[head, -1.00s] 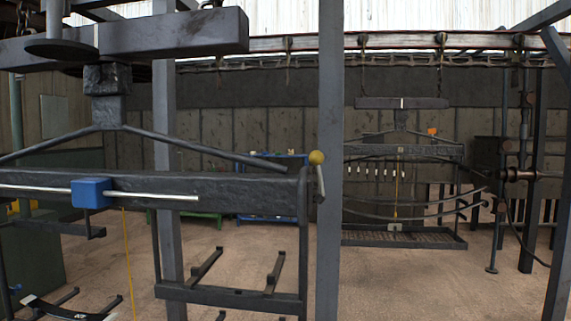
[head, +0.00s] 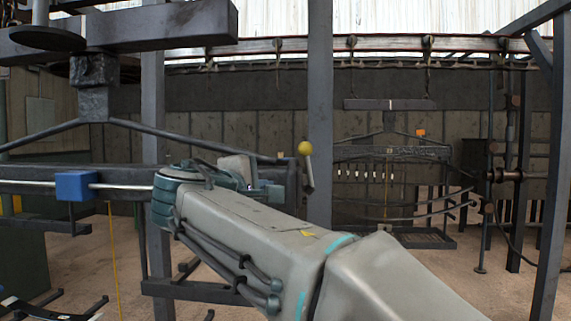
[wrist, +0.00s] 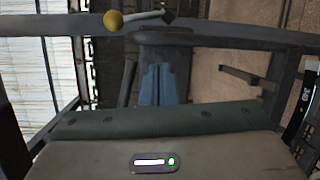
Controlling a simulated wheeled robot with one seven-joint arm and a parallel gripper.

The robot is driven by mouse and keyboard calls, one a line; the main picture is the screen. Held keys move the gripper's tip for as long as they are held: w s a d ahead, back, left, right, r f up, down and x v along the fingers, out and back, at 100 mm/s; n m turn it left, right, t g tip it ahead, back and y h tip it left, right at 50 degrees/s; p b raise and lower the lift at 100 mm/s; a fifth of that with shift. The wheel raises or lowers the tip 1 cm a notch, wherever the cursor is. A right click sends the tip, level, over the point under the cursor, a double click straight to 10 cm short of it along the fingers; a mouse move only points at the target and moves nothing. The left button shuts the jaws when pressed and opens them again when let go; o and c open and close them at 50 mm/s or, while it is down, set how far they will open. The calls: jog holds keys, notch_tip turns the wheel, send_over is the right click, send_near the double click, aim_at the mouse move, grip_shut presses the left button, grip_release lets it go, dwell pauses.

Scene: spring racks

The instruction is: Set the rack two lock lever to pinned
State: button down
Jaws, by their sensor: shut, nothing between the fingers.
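The lock lever, a short pale rod with a yellow ball knob (head: 304,148), is at the right end of the near rack's dark beam. In the head view it stands nearly upright, knob uppermost. In the wrist view the knob (wrist: 113,20) is at the top, its rod running right. No rack number is readable, so I cannot tell from the pictures that this is rack two. My gripper (wrist: 157,68) shows blue fingers, shut and empty, pointing toward the beam end and apart from the knob. In the head view my arm mostly hides the gripper.
A blue block (head: 75,186) sits on a silver rod along the near rack's beam. A grey post (head: 319,110) stands just behind the lever. Another rack (head: 388,153) hangs further back.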

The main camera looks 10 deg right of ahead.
aim_at(289, 169)
jog(key=shift+n+t+h, duration=0.3)
jog(key=shift+t+h, duration=0.2)
jog(key=shift+t, duration=0.4)
jog(key=a+r, duration=0.1)
jog(key=r, duration=0.2)
jog(key=a+r, duration=0.1)
jog(key=shift+a+r, duration=0.35)
jog(key=shift+w, duration=0.1)
jog(key=p+x, duration=0.1)
jog(key=x, duration=0.3)
jog(key=s+d+p+x, duration=0.1)
jog(key=p+x, duration=0.1)
jog(key=x, duration=0.2)
jog(key=d+p+x, duration=0.1)
jog(key=x, duration=0.3)
jog(key=shift+d+r, duration=0.15)
jog(key=shift+d, duration=0.3)
jog(key=shift+r, duration=0.1)
